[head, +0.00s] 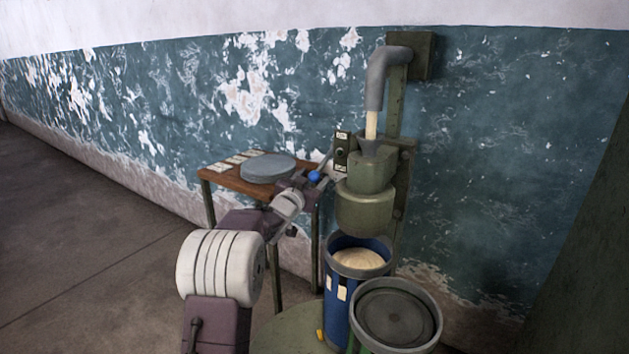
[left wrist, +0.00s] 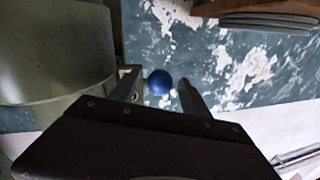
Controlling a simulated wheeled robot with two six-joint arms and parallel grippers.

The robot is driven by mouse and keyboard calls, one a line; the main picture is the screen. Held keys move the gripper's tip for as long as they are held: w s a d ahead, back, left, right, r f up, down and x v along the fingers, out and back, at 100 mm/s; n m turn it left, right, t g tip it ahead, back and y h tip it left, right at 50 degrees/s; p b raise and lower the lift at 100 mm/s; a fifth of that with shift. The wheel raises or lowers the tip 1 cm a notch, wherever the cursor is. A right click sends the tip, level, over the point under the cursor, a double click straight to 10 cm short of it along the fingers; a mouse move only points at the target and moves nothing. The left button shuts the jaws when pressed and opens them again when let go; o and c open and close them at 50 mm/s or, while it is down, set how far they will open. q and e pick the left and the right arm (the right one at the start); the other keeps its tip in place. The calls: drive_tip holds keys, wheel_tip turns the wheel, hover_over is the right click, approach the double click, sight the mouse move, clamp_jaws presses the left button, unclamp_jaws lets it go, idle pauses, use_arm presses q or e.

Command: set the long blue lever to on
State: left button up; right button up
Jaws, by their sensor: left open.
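The lever's blue ball knob (head: 314,176) sits at the end of a thin rod beside the green filling machine (head: 365,207). The rod slopes up from the knob toward a dark plate (head: 341,152) with pale labels at top and bottom, too small to read. My left gripper (head: 308,181) is at the knob, open. In the left wrist view the blue knob (left wrist: 159,82) shows between the two open fingers (left wrist: 158,92), apparently with gaps on both sides. Whether a finger touches it I cannot tell. My right gripper is not in view.
A wooden table (head: 215,177) with a grey round lid (head: 267,168) and pale cards stands left of the machine. A blue drum (head: 343,309) filled with pale material stands under the spout. The floor at left is clear.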

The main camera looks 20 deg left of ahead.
use_arm(q)
drive_tip(key=shift+w, duration=0.8)
clamp_jaws()
idle(0.9)
